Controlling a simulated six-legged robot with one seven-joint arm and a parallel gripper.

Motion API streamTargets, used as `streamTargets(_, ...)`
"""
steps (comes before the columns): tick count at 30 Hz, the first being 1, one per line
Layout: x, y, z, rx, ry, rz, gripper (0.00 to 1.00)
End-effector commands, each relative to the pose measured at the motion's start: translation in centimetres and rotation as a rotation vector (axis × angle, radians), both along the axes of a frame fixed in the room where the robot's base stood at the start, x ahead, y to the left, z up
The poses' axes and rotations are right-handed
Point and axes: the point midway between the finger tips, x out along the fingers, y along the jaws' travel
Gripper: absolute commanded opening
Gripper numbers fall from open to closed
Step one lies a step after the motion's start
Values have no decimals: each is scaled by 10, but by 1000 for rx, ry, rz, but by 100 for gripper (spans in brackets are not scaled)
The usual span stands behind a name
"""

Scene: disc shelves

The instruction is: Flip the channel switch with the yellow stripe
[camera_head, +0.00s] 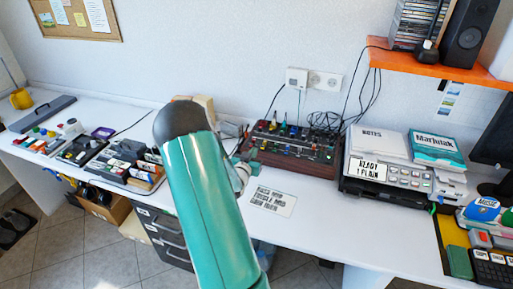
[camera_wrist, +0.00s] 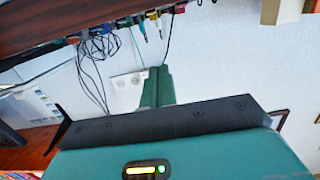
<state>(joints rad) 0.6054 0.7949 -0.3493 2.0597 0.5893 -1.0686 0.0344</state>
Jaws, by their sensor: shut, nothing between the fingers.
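The switch panel (camera_head: 292,148), a dark red-brown console with several small coloured knobs and switches, stands on the desk against the wall. Its wooden edge (camera_wrist: 100,22) crosses the top of the wrist view, which looks upside down. Which switch has the yellow stripe is too small to tell. My gripper (camera_wrist: 158,72) is shut and empty, with its green fingers together and apart from the panel edge in the picture. In the head view, my green arm hides most of the gripper, near the panel's left end.
A label card (camera_head: 270,201) lies in front of the panel. A grey device (camera_head: 388,180) with a "READY 1 PLAIN" sign stands to its right. Cables (camera_wrist: 93,65) hang behind the panel. Boxes and small trays (camera_head: 125,163) fill the left desk.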

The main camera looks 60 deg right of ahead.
Motion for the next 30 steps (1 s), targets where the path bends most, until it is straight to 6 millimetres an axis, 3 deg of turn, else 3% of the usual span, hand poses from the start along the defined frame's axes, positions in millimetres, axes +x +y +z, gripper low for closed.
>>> streamTargets(11,-1,-7,0,1,-1,-3,0)
streamTargets(17,4,-35,-4,0,0,-2,0)
streamTargets(27,16,-100,-11,0,0,0,0)
streamTargets(30,16,-101,-30,5,3,1,0)
